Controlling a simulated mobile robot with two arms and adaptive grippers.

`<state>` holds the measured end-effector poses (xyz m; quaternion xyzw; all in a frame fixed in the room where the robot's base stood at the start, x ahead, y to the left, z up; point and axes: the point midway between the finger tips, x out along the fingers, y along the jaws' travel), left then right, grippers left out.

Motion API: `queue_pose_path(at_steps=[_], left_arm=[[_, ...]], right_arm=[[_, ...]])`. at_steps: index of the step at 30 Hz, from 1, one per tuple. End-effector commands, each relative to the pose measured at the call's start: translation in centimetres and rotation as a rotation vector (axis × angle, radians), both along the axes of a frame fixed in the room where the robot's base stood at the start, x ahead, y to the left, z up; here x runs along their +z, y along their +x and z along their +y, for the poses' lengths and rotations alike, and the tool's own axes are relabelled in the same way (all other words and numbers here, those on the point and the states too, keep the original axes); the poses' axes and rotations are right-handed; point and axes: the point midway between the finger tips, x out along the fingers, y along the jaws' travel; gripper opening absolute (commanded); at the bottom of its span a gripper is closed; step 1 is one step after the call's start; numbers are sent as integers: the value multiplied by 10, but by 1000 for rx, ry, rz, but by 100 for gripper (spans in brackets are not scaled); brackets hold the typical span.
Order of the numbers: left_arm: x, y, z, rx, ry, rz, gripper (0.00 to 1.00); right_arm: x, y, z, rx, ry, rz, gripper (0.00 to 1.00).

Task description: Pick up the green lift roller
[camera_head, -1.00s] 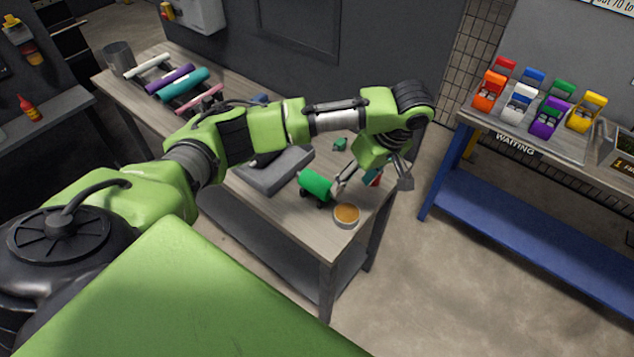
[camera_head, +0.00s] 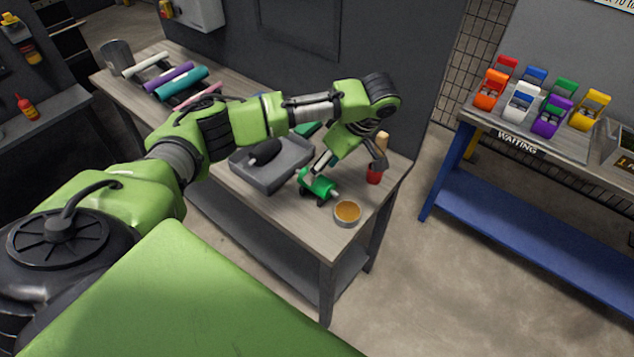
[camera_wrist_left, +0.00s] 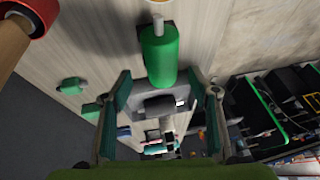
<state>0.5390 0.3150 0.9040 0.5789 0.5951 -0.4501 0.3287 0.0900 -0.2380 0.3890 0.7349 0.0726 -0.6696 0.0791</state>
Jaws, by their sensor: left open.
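The green lift roller (camera_head: 318,184) sits on a small dark stand near the right end of the grey wooden table. Its pale shaft end sticks out. In the left wrist view the roller (camera_wrist_left: 160,55) stands upright in the picture at top centre, beyond the fingertips. My left gripper (camera_head: 346,170) is open and empty, above and beside the roller. In the left wrist view its two fingers (camera_wrist_left: 160,80) are spread to either side of the roller's near end, with gaps at both sides. My right gripper is not in view.
A cup with orange contents (camera_head: 347,221) stands close to the roller. A red tool with a wooden handle (camera_head: 374,176) is to the right. A grey tray (camera_head: 262,182) holding a black item is left. Several coloured rollers (camera_head: 182,84) lie at the table's far left.

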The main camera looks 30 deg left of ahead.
Motion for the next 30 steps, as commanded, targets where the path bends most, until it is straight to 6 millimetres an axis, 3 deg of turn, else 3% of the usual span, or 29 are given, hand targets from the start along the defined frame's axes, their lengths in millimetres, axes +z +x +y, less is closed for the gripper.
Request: queue_pose_path(at_steps=[9,17,21,23,30], left_arm=[[-40,-9,9,0,1,2,55],[-42,-10,10,-1,0,1,55],[-42,-10,10,-1,0,1,19],[-42,-10,10,-1,0,1,7],[-42,-9,10,-1,1,1,7]], right_arm=[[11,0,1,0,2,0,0],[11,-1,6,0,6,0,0],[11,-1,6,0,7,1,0],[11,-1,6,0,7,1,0],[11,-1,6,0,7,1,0]])
